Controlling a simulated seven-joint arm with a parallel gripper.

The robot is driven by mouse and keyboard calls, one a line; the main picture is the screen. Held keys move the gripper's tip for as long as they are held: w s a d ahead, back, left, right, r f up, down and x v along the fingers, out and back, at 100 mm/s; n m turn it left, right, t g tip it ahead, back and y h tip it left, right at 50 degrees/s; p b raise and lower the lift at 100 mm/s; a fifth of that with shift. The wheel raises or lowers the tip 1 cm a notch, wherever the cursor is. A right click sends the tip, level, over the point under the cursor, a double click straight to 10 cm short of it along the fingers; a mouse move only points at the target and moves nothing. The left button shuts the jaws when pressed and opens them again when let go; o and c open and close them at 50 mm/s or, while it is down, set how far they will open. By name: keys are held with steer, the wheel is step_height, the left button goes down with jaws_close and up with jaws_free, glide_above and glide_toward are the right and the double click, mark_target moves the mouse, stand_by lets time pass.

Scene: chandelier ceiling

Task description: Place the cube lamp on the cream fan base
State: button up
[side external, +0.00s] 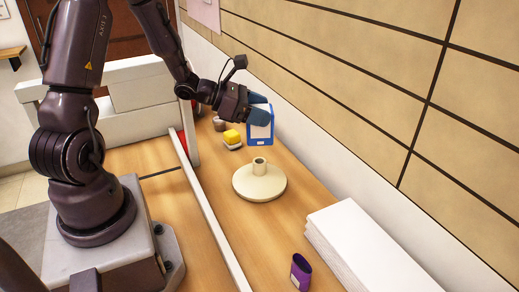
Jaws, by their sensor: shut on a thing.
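The cube lamp (260,132), with a blue frame and a pale front face, hangs in the air behind and just above the cream fan base. My gripper (259,111) is shut on the upper part of the lamp. The cream fan base (259,183) is a round disc with a short hollow post in its middle, and it stands on the wooden table. The lamp is apart from the base, with its lower edge a little above the post's top in the picture. The far side of the lamp is hidden.
A yellow and white block (232,138) and a brownish round object (219,124) stand behind the base. A purple holder (300,272) stands at the front. A white stack (365,250) lies at the right by the wall (350,90). A white rail (215,220) runs along the left.

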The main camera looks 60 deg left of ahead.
mark_target(259, 134)
steer(key=shift+f, duration=3.2)
steer(key=shift+f, duration=0.15)
steer(key=o, duration=1)
